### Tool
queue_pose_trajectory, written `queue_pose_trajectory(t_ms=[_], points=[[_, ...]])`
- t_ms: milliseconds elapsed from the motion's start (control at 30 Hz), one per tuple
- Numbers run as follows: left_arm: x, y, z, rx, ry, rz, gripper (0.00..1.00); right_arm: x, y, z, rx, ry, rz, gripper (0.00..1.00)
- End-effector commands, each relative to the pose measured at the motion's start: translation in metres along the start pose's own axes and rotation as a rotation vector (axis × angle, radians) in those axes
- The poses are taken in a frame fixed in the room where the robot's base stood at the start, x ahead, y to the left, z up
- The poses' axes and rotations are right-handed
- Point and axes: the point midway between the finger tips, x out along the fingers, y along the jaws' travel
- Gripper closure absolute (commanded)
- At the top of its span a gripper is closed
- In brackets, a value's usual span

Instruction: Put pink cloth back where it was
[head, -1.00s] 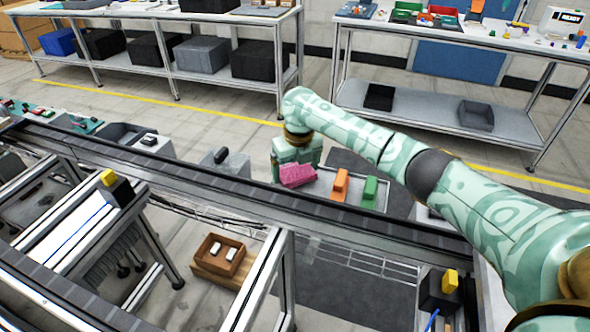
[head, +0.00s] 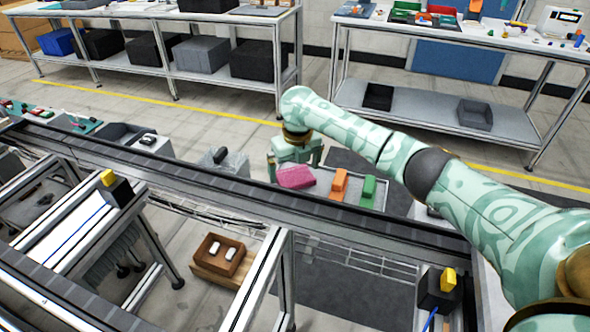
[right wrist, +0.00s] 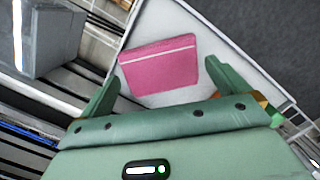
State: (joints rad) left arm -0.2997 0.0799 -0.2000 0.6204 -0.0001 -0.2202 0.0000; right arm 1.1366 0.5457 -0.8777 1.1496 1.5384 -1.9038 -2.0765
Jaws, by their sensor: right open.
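The pink cloth (head: 295,177) lies folded on a light grey tray (head: 322,183) beyond the conveyor. It also shows in the right wrist view (right wrist: 160,66), flat, with a pale line across it. My right gripper (head: 296,160) is above and just behind the cloth in the head view. In the right wrist view its fingers (right wrist: 158,85) are spread wide on either side of the cloth's near edge, with nothing between them gripped. My left gripper is not in view.
A grey block (head: 224,165) stands left of the tray. The dark conveyor (head: 215,185) with raised rails runs in front. Shelved tables stand at the back.

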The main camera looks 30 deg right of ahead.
Motion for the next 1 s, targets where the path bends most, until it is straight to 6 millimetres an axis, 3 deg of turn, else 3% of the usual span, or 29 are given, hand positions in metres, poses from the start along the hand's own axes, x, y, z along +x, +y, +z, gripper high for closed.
queue_pose_trajectory(t_ms=[200,433,600,1000], points=[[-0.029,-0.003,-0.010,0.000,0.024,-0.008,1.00,-0.061,0.000,0.001,0.001,-0.007,0.001,0.00],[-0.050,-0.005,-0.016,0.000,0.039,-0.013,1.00,-0.107,0.000,0.001,0.001,-0.004,0.000,0.00],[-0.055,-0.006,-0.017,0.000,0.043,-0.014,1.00,-0.120,0.000,0.000,0.001,-0.001,0.001,0.00],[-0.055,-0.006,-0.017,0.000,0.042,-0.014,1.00,-0.120,0.000,0.000,0.001,0.001,0.001,0.00]])
